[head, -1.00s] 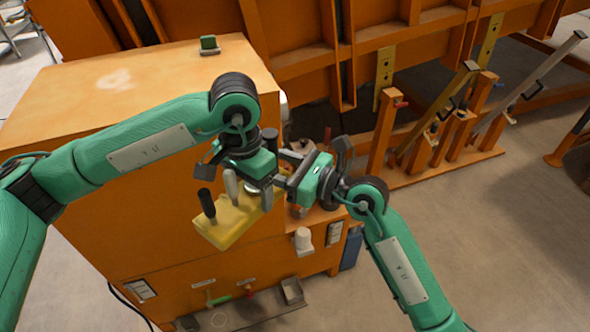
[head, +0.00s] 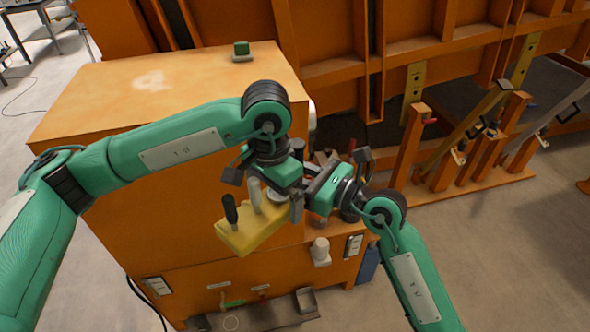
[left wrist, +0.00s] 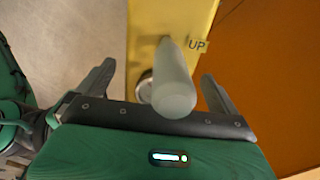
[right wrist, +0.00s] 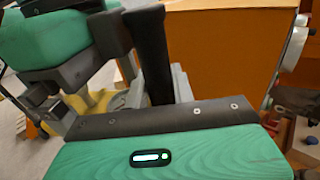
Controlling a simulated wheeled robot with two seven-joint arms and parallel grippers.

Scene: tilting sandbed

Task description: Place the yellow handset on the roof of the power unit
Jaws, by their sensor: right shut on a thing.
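The yellow handset (head: 250,238) hangs tilted in front of the power unit, an orange cabinet (head: 170,175), below its roof (head: 190,95). A black lever (head: 230,208) and a pale grey lever (head: 253,192) stand up from it. My left gripper (head: 265,192) is over the handset; in the left wrist view its open fingers stand either side of the grey lever (left wrist: 173,85), and the yellow face (left wrist: 145,30) reads "UP". My right gripper (head: 303,183) is shut at the handset's right end, with a black lever (right wrist: 150,55) between its fingers. Its exact contact is hidden.
A small green-topped item (head: 241,50) stands at the roof's back edge; most of the roof is bare. A white knob (head: 320,250) projects from the lower ledge. A grey tray (head: 270,310) lies low in front. Orange posts (head: 400,150) stand to the right.

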